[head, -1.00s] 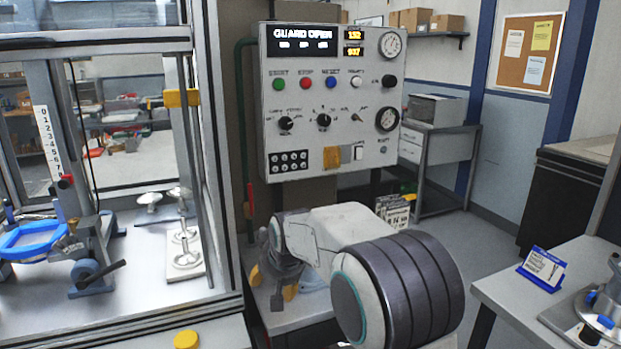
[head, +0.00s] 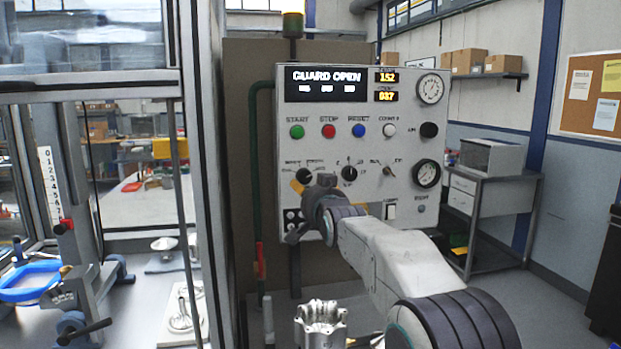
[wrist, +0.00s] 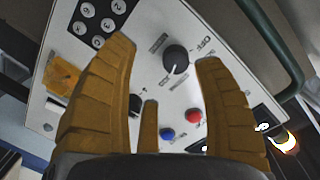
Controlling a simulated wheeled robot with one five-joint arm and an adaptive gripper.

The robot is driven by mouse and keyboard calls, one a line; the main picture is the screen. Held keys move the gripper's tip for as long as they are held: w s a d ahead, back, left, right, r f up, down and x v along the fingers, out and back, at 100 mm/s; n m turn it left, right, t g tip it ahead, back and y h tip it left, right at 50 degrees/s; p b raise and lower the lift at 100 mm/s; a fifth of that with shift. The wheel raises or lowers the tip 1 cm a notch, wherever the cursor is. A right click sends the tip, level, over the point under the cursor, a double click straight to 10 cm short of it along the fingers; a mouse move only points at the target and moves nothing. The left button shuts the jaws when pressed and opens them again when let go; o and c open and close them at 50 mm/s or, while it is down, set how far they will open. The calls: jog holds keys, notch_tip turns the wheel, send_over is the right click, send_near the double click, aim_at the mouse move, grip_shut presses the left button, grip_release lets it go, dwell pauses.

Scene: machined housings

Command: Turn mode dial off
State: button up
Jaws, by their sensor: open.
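The control panel (head: 400,118) stands upright ahead with its display reading GUARD OPEN. The dark left dial (head: 305,174) sits in its lower left part, below the green and red buttons. In the wrist view the dark dial (wrist: 176,59) shows between my finger tips, with a white line on its face on the side away from the printed OFF. My gripper (wrist: 166,56) is open, with its yellow fingers spread on either side of the dial; contact cannot be told. In the head view my gripper (head: 306,190) is just below the left dial, partly hidden by my wrist.
A second dial (head: 349,173) and a small toggle (head: 388,172) are right of the left dial. Red (wrist: 193,116) and blue (wrist: 166,133) buttons lie near my fingers. A green pipe (head: 254,170) runs left of the panel. A metal housing (head: 321,322) is below my arm.

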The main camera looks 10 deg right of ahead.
aim_at(305, 178)
jog(key=shift+w+r+m+t+p, duration=0.15)
jog(key=shift+w+r+m+p, duration=0.35)
jog(key=shift+w, duration=0.7)
jog(key=shift+w+r+m+t+p, duration=0.2)
jog(key=shift+w+p, duration=0.5)
jog(key=shift+w, duration=0.55)
jog(key=shift+w+r+m+t+p, duration=0.15)
jog(key=shift+w+r+m+p, duration=0.35)
jog(key=shift+w, duration=0.7)
jog(key=shift+f, duration=0.15)
jog(key=c, duration=1.2)
